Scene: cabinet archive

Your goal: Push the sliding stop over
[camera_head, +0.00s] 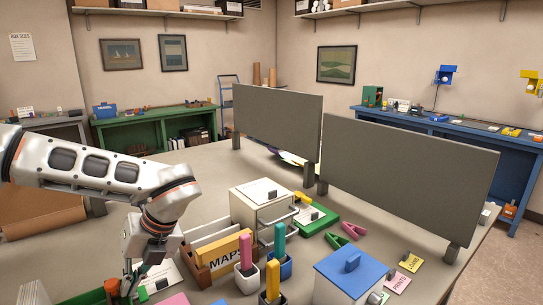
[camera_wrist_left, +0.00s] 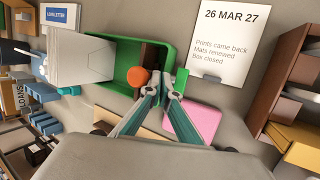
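I cannot tell for sure which part is the sliding stop. In the left wrist view an orange round knob (camera_wrist_left: 139,77) stands at the edge of a green open box (camera_wrist_left: 122,92), and a small green piece (camera_wrist_left: 181,81) lies to its right. My left gripper (camera_wrist_left: 162,92) has its fingertips apart with nothing seen between them; one tip is close beside the knob, but contact is unclear. In the head view my left gripper (camera_head: 134,288) is low at the bottom left, next to the orange-red knob (camera_head: 111,286) and the green box (camera_head: 84,298). My right gripper is not in view.
A dated white note (camera_wrist_left: 220,35) and a pink sheet (camera_wrist_left: 195,122) lie nearby. A wooden MAPS box (camera_head: 217,254), pen cups (camera_head: 247,277), a cream drawer unit (camera_head: 262,206) and a blue-lidded box (camera_head: 350,275) crowd the table. Grey panels (camera_head: 277,122) stand behind.

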